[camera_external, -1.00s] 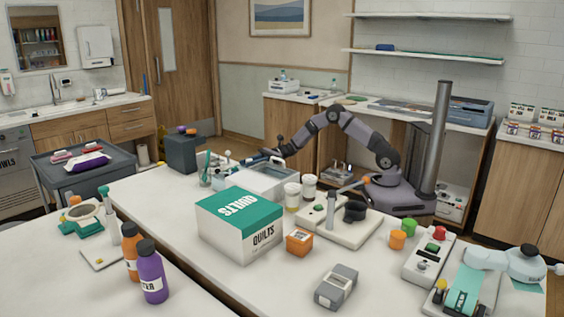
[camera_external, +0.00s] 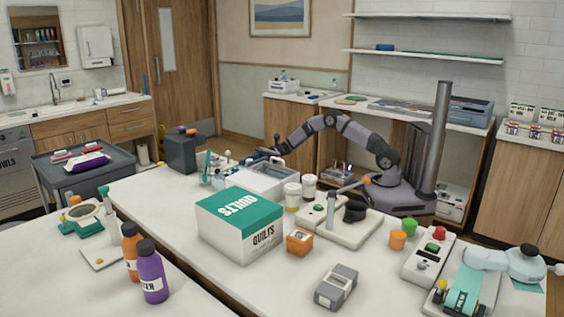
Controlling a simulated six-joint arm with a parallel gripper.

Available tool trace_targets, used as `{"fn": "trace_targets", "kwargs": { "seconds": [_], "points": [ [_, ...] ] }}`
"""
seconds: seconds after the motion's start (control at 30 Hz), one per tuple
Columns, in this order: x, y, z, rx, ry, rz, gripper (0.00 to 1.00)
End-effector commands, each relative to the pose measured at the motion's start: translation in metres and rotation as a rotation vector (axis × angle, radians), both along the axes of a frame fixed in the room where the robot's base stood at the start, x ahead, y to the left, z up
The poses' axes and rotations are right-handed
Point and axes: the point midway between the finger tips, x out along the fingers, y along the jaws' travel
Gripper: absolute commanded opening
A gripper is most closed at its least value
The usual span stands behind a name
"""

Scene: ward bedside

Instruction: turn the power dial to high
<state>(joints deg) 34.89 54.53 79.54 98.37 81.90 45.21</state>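My gripper (camera_external: 268,152) is at the far side of the white table, just above and behind a white box with a grey, glassy top (camera_external: 262,178). It is small and dark here, and I cannot tell whether its fingers are open or shut. No dial can be made out for certain. A white control box (camera_external: 428,260) with a red knob (camera_external: 439,233) and a green button stands at the right of the table, well away from my gripper. I cannot tell whether it carries the power dial, and no setting can be read.
A large green-and-white quilts box (camera_external: 240,224) stands mid-table. Nearby are lidded cups (camera_external: 292,196), an orange box (camera_external: 299,241) and a white stand with a lever (camera_external: 345,228). A dark grey box (camera_external: 182,153) is at the far left.

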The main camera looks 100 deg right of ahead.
Motion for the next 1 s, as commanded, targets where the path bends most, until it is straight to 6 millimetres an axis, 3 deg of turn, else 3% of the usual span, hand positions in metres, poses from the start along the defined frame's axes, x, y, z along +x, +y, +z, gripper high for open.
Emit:
{"fn": "trace_targets", "kwargs": {
  "seconds": [0.7,1.0],
  "points": [
    [-0.001,0.000,-0.004,-0.006,0.004,0.291,0.33],
    [-0.029,-0.049,-0.003,-0.003,0.004,0.286,0.33]
  ]
}}
